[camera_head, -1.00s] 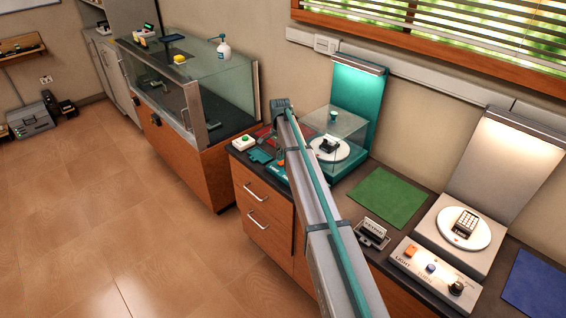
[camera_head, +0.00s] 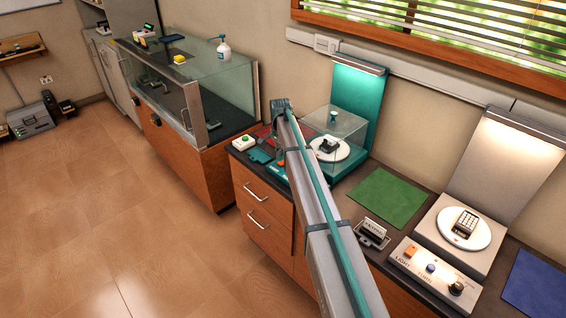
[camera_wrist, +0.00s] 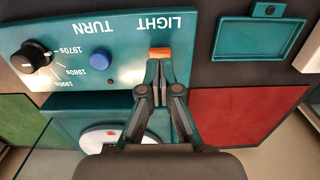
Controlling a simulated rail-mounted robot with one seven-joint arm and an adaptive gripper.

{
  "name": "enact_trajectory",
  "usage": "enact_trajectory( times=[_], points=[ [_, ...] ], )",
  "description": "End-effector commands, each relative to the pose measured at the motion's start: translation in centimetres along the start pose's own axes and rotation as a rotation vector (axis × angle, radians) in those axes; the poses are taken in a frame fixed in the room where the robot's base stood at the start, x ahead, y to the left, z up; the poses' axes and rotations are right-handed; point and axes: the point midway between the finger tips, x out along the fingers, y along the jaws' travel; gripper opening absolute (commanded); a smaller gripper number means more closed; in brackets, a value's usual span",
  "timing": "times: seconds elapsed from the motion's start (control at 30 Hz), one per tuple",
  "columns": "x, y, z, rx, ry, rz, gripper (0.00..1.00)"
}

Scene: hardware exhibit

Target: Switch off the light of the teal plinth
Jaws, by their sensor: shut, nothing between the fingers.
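The teal plinth (camera_head: 364,115) stands against the wall in the head view, its lamp (camera_head: 359,66) lit. A clear case covers a white turntable with a small dark item on it. In the wrist view its teal control panel (camera_wrist: 120,75) appears upside down. An orange LIGHT switch (camera_wrist: 160,52), a blue TURN button (camera_wrist: 101,60) and a black knob (camera_wrist: 36,54) are on it. My gripper (camera_wrist: 160,66) is shut and empty, its tips right at the orange switch. I cannot tell whether they touch it. In the head view my arm hides most of the panel.
A second, grey plinth (camera_head: 513,165) with a lit lamp and its own control panel stands to the right. A green mat (camera_head: 388,197) lies between the plinths. A red mat (camera_wrist: 240,118) and a teal tray (camera_wrist: 262,45) lie beside the teal panel. A glass display case (camera_head: 190,95) stands left.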

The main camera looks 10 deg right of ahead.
Motion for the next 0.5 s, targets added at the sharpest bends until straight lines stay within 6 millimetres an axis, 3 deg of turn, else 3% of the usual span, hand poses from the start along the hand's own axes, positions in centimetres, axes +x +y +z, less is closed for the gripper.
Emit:
enact_trajectory(
  times=[0.5],
  points=[
    [0.66,0.0,0.0,0.0,0.0,0.0,0.0]
  ],
)
